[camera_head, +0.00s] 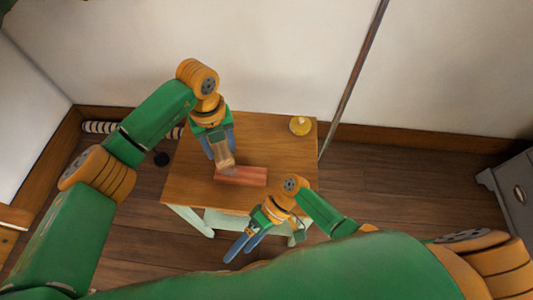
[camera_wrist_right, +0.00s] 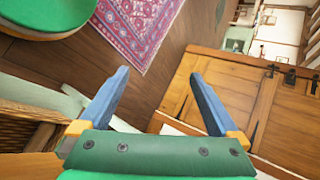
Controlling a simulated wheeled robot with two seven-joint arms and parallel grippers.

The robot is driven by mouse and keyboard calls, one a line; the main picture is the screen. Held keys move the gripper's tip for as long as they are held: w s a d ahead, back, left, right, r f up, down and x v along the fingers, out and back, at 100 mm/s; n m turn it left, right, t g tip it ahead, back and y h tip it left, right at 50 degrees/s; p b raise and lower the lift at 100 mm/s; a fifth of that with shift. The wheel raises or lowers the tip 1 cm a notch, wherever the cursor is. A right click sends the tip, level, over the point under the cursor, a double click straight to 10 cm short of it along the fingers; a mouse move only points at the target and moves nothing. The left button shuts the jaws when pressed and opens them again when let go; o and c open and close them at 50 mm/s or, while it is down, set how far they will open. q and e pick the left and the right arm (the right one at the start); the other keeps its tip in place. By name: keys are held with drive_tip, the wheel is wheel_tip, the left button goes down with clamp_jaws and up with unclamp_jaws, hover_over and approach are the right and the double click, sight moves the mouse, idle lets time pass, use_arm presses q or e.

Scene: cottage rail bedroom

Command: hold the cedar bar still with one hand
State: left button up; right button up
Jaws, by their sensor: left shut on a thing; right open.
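The reddish cedar bar (camera_head: 252,177) lies across the front middle of the small wooden table (camera_head: 187,185). My left gripper (camera_head: 226,169) comes down from above and is shut on the bar near its left end. The fingertips partly hide that end. My right gripper (camera_head: 238,248) is open and empty, low in front of the table's front edge and apart from the bar. In the right wrist view its two blue fingers (camera_wrist_right: 160,95) are spread with nothing between them, and the bar does not show there.
A small yellow object (camera_head: 299,125) stands at the table's back right corner. A thin pole (camera_head: 352,80) rises beside the table's right side. A grey cabinet (camera_head: 512,190) is at far right. The right wrist view shows a patterned rug (camera_wrist_right: 138,28) and wooden furniture (camera_wrist_right: 285,110).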

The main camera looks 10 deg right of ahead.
drive_tip(key=w+d+r+n+h, duration=0.2)
drive_tip(key=w+r+n, duration=0.3)
drive_tip(key=r, duration=0.1)
drive_tip(key=n+t+h, duration=0.3)
drive_tip(key=n+t, duration=0.1)
drive_tip(key=t, duration=0.3)
approach(252, 174)
drive_tip(key=x, duration=1)
drive_tip(key=shift+f, duration=0.1)
drive_tip(key=c, duration=1.5)
